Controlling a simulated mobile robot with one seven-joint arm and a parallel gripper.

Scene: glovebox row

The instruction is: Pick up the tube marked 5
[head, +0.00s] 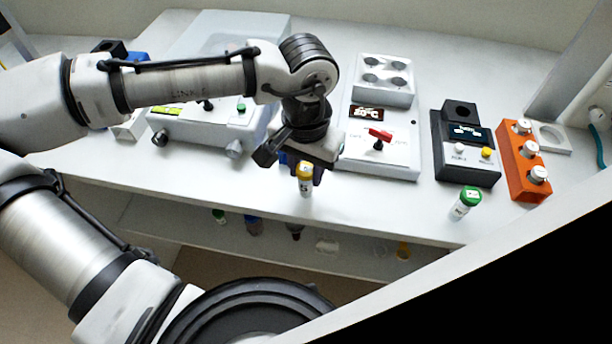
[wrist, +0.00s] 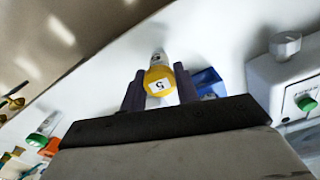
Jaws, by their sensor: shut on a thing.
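The tube marked 5 (head: 306,186) has a yellow cap and a clear or white body. It is near the front edge of the white counter in the head view. My gripper (head: 303,172) points down over it and is shut on it. In the wrist view, the yellow cap (wrist: 159,84) with its white label reading 5 is between the two dark fingers of my gripper (wrist: 160,76). The tube looks upright. I cannot tell whether its bottom touches the counter.
An orange rack (head: 521,165) with white-capped tubes, a black device (head: 466,150) and a white device with a red switch (head: 392,155) stand behind. A blue thing (wrist: 208,82) is beside my gripper. Shelf items lie below the counter.

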